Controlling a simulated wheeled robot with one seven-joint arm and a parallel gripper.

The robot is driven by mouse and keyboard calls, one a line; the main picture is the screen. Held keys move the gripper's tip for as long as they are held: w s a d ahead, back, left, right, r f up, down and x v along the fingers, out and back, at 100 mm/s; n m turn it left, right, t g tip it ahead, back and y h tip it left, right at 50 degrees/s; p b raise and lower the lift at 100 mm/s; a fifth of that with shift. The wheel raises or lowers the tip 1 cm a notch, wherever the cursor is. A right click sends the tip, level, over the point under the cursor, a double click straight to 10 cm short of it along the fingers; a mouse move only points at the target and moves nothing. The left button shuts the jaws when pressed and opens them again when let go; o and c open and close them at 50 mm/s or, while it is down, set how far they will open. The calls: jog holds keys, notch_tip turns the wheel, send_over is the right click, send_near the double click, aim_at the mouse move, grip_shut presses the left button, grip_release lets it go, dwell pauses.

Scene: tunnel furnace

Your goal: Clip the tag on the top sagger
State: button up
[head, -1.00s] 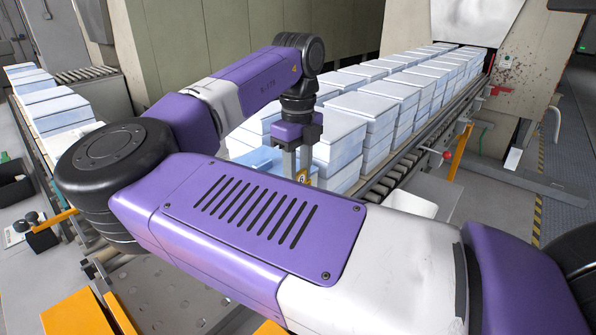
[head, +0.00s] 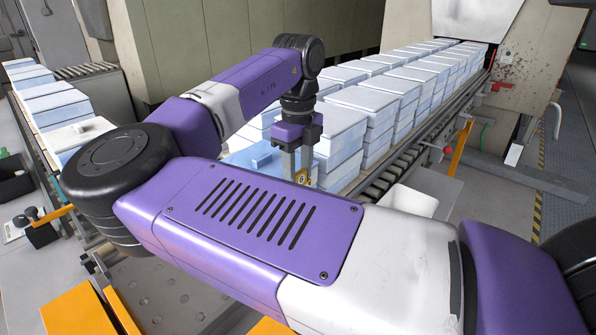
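My gripper (head: 298,173) points down beside the near end of the stacked saggers, partly behind my own forearm. A small yellow tag (head: 302,178) with a dark mark like a "6" shows at its fingertips, and the fingers look shut on it. The tag's lower part is hidden by my forearm. A pale blue-white top sagger (head: 240,152) lies just left of the fingers, with a blue raised piece (head: 263,154) on it. I cannot tell whether the tag touches a sagger.
Several stacked saggers (head: 372,101) run back on a roller conveyor (head: 405,157) to the furnace opening. Another sagger row (head: 48,97) stands at the left. An orange post (head: 461,147) and a red knob (head: 449,150) stand right of the conveyor. A white bin (head: 409,202) is near my arm.

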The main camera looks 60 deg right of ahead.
jog(key=o, duration=0.3)
jog(key=shift+r, duration=0.1)
notch_tip(320, 180, up, 8)
jog(key=shift+f+b, duration=0.15)
jog(key=shift+b, duration=0.25)
dwell(0.3)
